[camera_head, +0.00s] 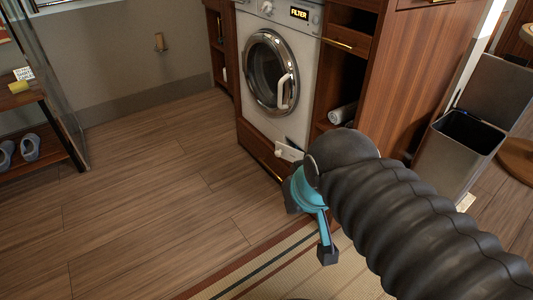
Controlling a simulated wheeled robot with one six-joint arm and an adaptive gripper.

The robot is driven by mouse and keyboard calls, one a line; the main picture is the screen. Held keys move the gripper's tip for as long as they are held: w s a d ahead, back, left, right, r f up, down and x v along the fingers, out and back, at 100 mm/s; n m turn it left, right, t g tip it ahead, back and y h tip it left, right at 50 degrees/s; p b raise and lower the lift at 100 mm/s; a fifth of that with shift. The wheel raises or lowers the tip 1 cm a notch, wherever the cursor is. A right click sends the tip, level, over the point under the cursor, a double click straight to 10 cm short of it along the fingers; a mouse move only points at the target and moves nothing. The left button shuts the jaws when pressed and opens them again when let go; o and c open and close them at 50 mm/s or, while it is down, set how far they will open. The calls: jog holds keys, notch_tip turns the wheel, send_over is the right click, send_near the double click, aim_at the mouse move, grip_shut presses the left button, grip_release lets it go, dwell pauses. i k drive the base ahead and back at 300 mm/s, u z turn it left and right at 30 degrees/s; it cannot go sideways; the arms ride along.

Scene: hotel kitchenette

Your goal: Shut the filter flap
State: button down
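The washing machine (291,105) is white, with a round, shut door and a lit display reading FILTER. At its lower right, a small white filter flap (290,152) juts out at an angle and looks open; a round white knob (279,153) shows beside it. My gripper (312,224), teal with dark tips, is in front of and below the flap, pointing down. It looks apart from the flap. One long finger shows clearly; the other is mostly hidden, so its opening is unclear. My arm covers the area to the right of the flap.
A wooden cabinet (408,75) with open shelves and a rolled towel (342,113) stands right of the washer. A grey bin (466,140) is further right. A shoe rack (58,145) is at left. A striped rug (235,285) lies in front; the wooden floor at left is clear.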

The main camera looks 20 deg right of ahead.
aim_at(289, 153)
jog(key=k, duration=1.05)
jog(key=z, duration=0.6)
jog(key=i, duration=1.5)
jog(key=u, duration=0.6)
